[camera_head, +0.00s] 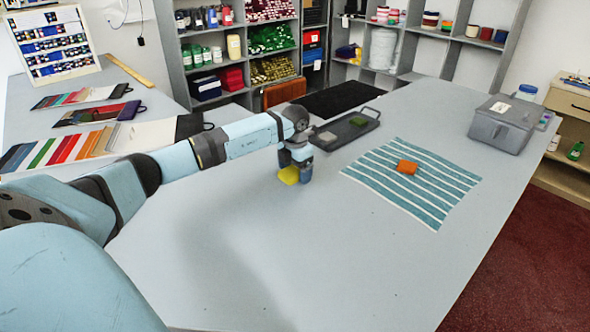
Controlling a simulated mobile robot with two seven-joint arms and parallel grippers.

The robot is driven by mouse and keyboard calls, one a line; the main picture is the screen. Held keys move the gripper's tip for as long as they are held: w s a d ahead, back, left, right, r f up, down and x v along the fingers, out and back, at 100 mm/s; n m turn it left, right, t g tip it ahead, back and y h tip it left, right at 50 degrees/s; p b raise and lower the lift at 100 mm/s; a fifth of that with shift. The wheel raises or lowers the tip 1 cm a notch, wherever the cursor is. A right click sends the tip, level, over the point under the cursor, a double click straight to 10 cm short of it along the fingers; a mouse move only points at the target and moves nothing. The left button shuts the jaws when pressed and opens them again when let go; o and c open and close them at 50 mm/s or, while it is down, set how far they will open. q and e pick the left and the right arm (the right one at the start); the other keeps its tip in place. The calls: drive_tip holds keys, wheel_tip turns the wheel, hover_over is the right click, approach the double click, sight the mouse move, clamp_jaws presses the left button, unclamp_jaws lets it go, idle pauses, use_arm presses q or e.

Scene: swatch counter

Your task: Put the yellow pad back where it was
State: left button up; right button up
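The yellow pad (288,175) is at the fingertips of my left gripper (297,174), right over the grey counter. The gripper points down and looks shut on the pad; its far finger is hidden. I cannot tell whether the pad touches the counter. A dark tray (343,141) with a handle lies just behind and to the right; it holds a green pad (359,121) and a pale patch (327,137) shows at its near end. An orange pad (407,167) lies on a teal-and-white striped cloth (440,190) to the right. My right gripper is not in view.
Swatch cards (90,145) lie at the left. The front middle of the counter (300,260) is clear. Shelves stand behind.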

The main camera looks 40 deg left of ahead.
sight(295, 169)
use_arm(q)
drive_tip(key=shift+r, duration=0.25)
wheel_tip(295, 169, up, 12)
idle(0.5)
drive_tip(key=shift+f, duration=0.1)
